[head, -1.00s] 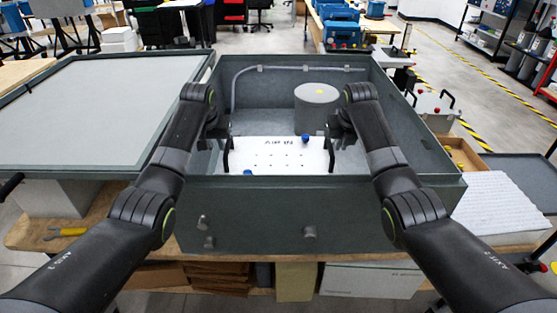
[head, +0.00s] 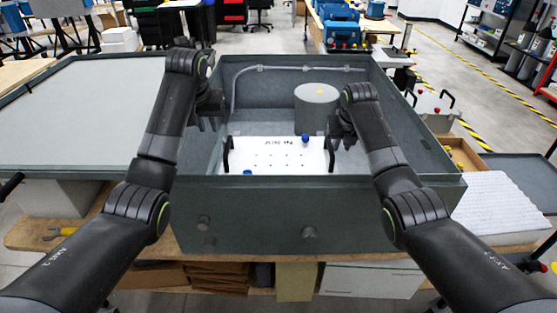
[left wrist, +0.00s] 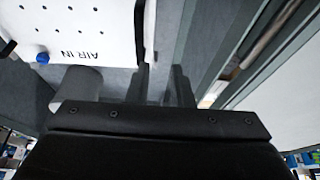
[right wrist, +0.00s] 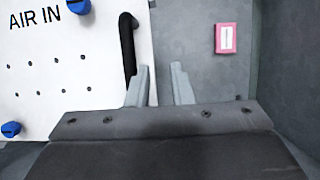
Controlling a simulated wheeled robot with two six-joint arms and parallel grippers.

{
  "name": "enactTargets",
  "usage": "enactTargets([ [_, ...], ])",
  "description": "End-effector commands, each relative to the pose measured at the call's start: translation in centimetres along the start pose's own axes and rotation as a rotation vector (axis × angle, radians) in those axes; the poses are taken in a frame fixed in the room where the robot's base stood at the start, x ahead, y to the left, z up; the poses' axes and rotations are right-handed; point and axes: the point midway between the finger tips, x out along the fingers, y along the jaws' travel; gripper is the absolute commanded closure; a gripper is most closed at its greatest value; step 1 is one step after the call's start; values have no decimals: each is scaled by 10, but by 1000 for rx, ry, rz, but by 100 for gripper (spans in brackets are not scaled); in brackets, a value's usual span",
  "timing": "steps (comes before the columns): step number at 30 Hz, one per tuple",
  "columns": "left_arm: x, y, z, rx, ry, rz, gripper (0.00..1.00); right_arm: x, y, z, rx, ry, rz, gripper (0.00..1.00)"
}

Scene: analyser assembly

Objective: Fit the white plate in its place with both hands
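The white plate (head: 275,155), marked with text, has several small holes, two blue knobs and a black handle at each end. It lies inside the grey box near its front wall; its seating underneath is hidden. My left gripper (head: 208,122) is open and empty, above and left of the left handle (head: 226,155). In the left wrist view that handle (left wrist: 140,30) lies beyond one finger. My right gripper (head: 343,140) is open by the right handle (head: 331,156). In the right wrist view the handle (right wrist: 127,45) is beside the left finger, not visibly between the fingers.
The grey box (head: 320,190) has raised walls around the plate. A grey cylinder (head: 316,108) stands behind the plate, and a pipe (head: 290,69) runs along the back wall. A pink-framed part (right wrist: 226,38) is on the box's inner surface. A large lid panel (head: 85,115) lies left.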

Motion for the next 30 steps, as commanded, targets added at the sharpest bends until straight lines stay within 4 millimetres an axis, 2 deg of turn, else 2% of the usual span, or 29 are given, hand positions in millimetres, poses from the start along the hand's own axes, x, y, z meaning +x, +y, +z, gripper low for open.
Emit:
enactTargets([
  [4,-19,0,0,1,1,0,80,0,0,0,0,0,0,80],
  [11,-26,0,0,0,-1,0,80,-9,0,1,0,-2,0,80],
  [16,-26,0,0,0,-1,0,80,-34,0,1,-1,-5,0,80],
  [24,-25,0,0,0,-1,0,80,-90,0,1,0,-4,0,80],
  [30,-25,0,0,0,-1,0,80,-115,0,0,0,-2,0,80],
])
